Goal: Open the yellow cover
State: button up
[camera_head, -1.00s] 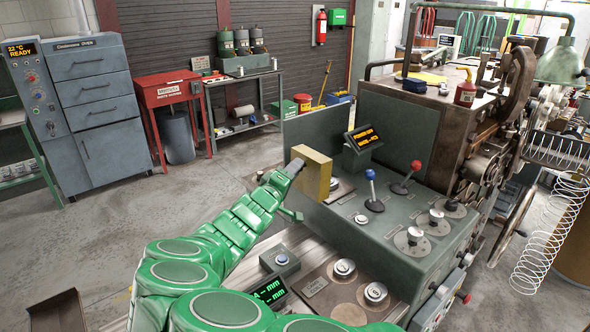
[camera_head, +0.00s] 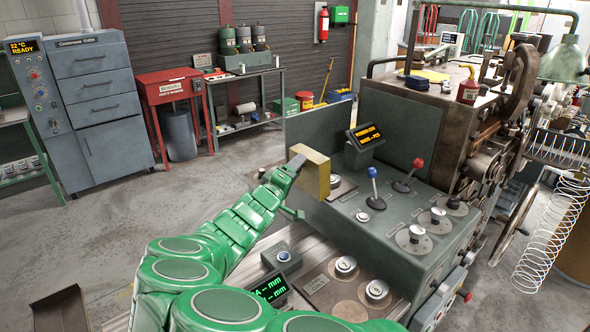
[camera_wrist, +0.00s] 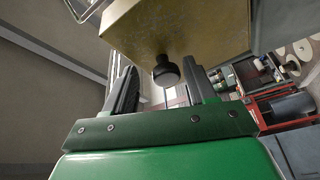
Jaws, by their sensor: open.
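The yellow cover (camera_head: 316,174) is a worn, box-like lid standing at the left end of the grey control console. In the wrist view its underside or face (camera_wrist: 180,32) fills the top, and a dark round knob (camera_wrist: 166,72) sticks out of it. My gripper (camera_head: 296,163) is at the cover's left side in the head view. In the wrist view my gripper (camera_wrist: 160,68) is open, with the knob between its two fingertips and gaps visible on both sides. What lies under the cover is hidden.
The console (camera_head: 400,225) carries a blue-knobbed lever (camera_head: 373,188), a red-knobbed lever (camera_head: 408,175), dials and a small display (camera_head: 366,136) close to the right of the cover. A wire spring (camera_head: 550,232) hangs at far right.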

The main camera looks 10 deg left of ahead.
jog(key=v, duration=0.7)
jog(key=shift+s+a, duration=0.2)
jog(key=shift+s, duration=0.1)
dwell(0.3)
jog(key=shift+a, duration=0.1)
jog(key=c, duration=0.5)
jog(key=shift+s+a+r+n+g+h, duration=0.2)
jog(key=shift+a+n+g+h, duration=0.15)
jog(key=shift+n, duration=0.25)
jog(key=c, duration=0.5)
jog(key=shift+s+a+r+n, duration=0.15)
jog(key=shift+a+r+n, duration=0.05)
jog(key=shift+a+n, duration=0.25)
grip_shut()
jog(key=s+a+r+n+g, duration=0.4)
jog(key=n+g, duration=0.4)
jog(key=n, duration=0.8)
jog(key=shift+s+r, duration=0.45)
jog(key=shift+s, duration=0.1)
